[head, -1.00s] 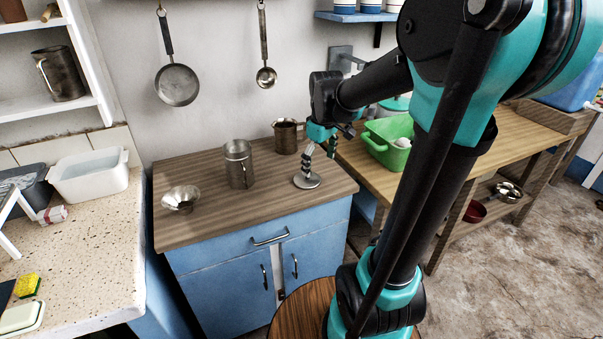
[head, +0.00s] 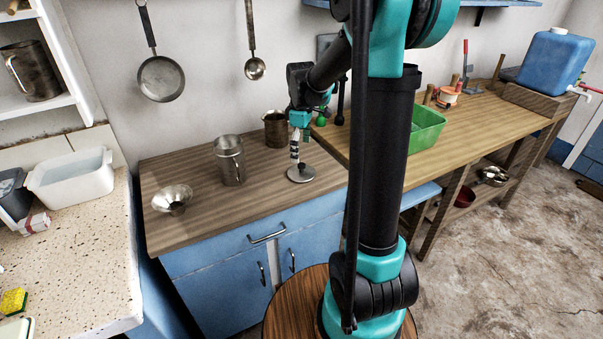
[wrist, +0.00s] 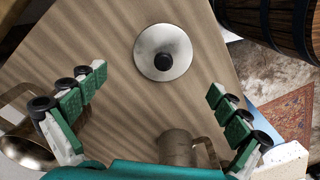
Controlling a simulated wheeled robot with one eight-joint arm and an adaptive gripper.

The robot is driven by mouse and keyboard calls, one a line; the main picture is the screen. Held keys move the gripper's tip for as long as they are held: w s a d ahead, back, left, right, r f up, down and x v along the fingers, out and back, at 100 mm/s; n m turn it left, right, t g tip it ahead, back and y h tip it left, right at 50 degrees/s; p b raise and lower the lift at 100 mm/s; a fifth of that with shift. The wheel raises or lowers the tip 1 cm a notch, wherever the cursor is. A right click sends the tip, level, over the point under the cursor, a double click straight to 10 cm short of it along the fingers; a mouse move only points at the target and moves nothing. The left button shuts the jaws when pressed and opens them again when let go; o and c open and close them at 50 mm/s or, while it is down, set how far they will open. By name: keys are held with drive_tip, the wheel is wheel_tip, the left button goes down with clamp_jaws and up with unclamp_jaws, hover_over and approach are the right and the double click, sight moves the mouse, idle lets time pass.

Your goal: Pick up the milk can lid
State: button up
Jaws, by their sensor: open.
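The milk can lid is a round silver-grey disc (head: 301,174) with a small dark knob. It lies flat on the wooden top of the blue cabinet, near its right end. In the wrist view the lid (wrist: 148,62) is at upper centre, knob facing the camera. My gripper (wrist: 158,82) is open and empty, its green-padded fingers spread wide on either side below the lid in the picture. In the head view my gripper (head: 295,150) points down close above the lid and partly covers it. The exact height gap is hard to judge.
A metal can (head: 230,162) stands left of the lid, a brownish jug (head: 276,130) behind it, and a funnel (head: 172,200) farther left. A green basin (head: 427,128) is on the table to the right. The cabinet top in front of the lid is clear.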

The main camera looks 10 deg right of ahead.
sight(301, 164)
drive_tip(key=shift+s+f, duration=0.15)
drive_tip(key=shift+f, duration=1.6)
drive_tip(key=shift+s+f, duration=0.15)
drive_tip(key=shift+f, duration=1.6)
drive_tip(key=c, duration=1.1)
